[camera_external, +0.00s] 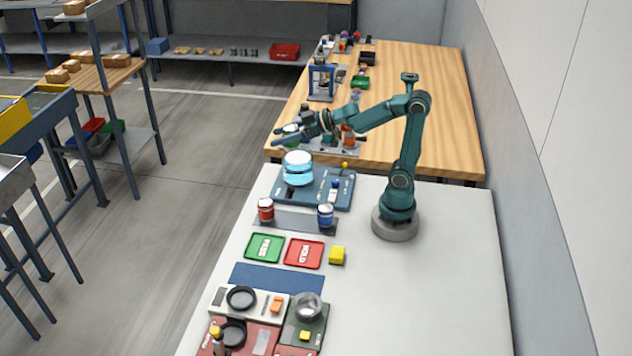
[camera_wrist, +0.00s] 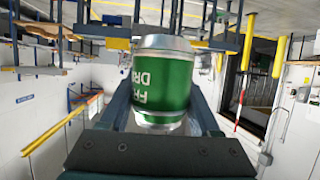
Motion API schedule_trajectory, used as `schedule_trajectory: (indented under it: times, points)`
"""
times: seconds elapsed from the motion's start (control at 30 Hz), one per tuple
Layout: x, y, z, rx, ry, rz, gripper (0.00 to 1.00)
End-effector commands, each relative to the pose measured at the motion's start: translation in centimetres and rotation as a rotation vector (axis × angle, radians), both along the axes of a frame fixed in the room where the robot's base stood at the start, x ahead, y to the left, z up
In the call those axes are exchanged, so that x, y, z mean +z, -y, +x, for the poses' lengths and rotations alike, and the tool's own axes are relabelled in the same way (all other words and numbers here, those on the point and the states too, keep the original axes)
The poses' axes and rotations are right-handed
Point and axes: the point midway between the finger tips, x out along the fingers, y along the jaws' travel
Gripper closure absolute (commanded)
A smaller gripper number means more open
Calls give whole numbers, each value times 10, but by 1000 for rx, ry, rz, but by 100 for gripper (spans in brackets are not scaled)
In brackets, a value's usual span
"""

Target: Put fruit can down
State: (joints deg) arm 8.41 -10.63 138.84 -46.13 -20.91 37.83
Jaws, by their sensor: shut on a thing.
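A green can (camera_wrist: 163,85) with silver ends and white lettering fills the middle of the wrist view. The lettering appears upside down and is only partly readable. My gripper (camera_external: 279,135) is shut on this can, with one jaw on each side of it. In the external view the can (camera_external: 291,129) is held up in the air near the left edge of the wooden table, mostly hidden by the jaws. A red-labelled can (camera_external: 266,210) and a blue-labelled can (camera_external: 325,215) stand apart on a grey strip on the white table.
A blue-grey station (camera_external: 318,190) with a glowing cyan cylinder (camera_external: 298,168) stands below my gripper in the picture. The right of the white table (camera_external: 430,290) is clear.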

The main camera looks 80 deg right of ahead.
Motion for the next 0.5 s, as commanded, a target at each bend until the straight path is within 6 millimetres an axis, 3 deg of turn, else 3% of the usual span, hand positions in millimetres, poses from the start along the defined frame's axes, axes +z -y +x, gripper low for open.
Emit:
schedule_trajectory:
  times: [0.27, 0.37, 0.5]
  points:
    - [11, -29, 6, 161, 1, 1, 100]
    - [10, -57, 6, 302, -3, 5, 100]
    - [-3, -113, -4, 583, -8, 7, 100]
